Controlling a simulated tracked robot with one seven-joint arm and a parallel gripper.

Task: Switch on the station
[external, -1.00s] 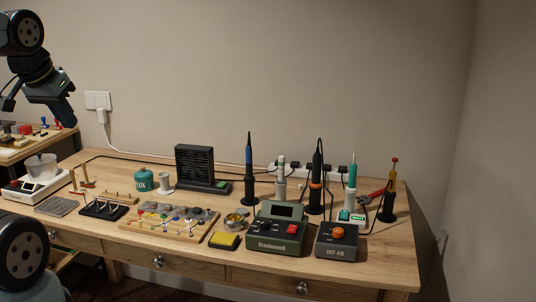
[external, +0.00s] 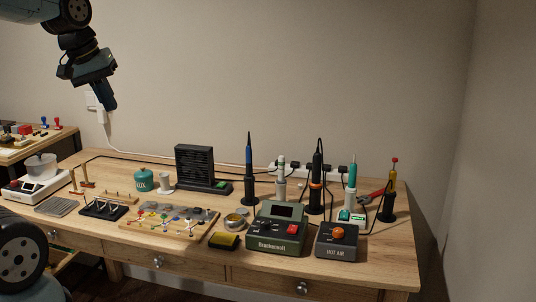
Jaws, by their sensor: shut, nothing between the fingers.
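The green soldering station (external: 277,230), lettered on its front, stands at the front edge of the workbench, right of the middle. It has a dark display, a red switch (external: 292,229) and dark knobs. The display looks dark; I cannot tell the switch's position. My gripper (external: 109,106) is shut and empty, pointing down high above the left part of the bench, in front of the wall outlet. It is far to the left of the station and touches nothing.
A dark hot air unit (external: 337,245) with an orange knob stands right of the station. Tall iron holders (external: 249,180) and a power strip (external: 290,167) stand behind. A yellow sponge (external: 224,240) and a wooden board of small parts (external: 168,222) lie to the left.

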